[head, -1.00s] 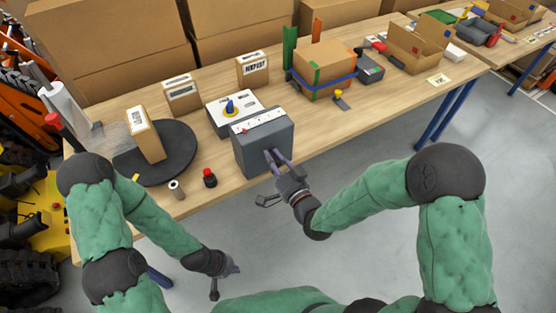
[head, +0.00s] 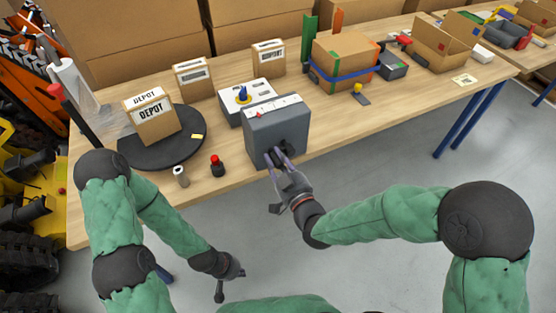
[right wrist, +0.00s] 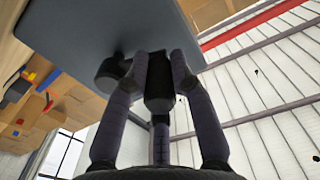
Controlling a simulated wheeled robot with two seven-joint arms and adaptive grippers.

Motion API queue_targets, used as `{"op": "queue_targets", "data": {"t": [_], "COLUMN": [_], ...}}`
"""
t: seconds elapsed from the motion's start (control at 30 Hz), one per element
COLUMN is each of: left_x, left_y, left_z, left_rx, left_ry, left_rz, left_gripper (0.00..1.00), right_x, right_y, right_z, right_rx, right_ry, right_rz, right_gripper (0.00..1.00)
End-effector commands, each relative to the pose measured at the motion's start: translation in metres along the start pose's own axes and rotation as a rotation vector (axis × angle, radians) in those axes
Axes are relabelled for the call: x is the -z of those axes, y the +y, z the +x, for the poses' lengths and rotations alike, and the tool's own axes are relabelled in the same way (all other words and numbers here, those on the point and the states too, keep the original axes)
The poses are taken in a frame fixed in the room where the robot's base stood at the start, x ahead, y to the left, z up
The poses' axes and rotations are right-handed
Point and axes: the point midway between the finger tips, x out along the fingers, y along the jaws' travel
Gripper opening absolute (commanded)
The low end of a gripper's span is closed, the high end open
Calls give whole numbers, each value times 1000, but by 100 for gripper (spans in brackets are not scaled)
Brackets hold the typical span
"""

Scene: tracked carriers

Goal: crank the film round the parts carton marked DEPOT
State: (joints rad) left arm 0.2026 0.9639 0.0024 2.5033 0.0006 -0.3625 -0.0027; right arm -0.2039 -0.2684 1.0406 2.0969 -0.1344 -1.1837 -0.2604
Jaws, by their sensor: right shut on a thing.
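The parts carton marked DEPOT (head: 153,121) stands upright on a round black turntable (head: 133,158). A white film roll (head: 69,77) is on a post at the table's left end, and a faint clear sheet of film (head: 110,120) shows between it and the carton. A grey crank box (head: 268,131) stands at the table's front edge. My right gripper (head: 277,157) is shut on its dark crank handle (right wrist: 159,88), beside the crank hub (right wrist: 110,72) in the right wrist view. My left gripper (head: 232,283) hangs low, away from the table; its jaws are unclear.
A white panel with a blue knob (head: 243,97) is behind the crank box. A red button (head: 217,165) and a small grey cylinder (head: 181,176) stand before the turntable. Two labelled cartons (head: 193,82) (head: 268,57) are behind. A blue-strapped carton (head: 343,57) stands right.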

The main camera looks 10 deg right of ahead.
Motion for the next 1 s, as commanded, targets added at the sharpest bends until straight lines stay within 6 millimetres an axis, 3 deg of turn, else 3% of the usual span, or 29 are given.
{"op": "queue_targets", "data": {"t": [0.3,0.8,0.83,0.9,1.0], "left_x": [0,0,0,0,0], "left_y": [-4,-4,-4,-4,-4], "left_z": [10,10,10,11,11], "left_rx": [0,0,0,0,0], "left_ry": [0,0,0,0,0], "left_rz": [0,0,0,0,0], "left_gripper": [0,0,0,0,0], "right_x": [-8,-8,-8,-8,-7], "right_y": [-2,-2,-2,-2,-2], "right_z": [0,0,0,0,0], "right_rx": [2,1,1,1,1], "right_ry": [-3,-3,-3,-3,-2], "right_rz": [-105,-122,-121,-121,-121], "right_gripper": [0,0,27,47,48]}}
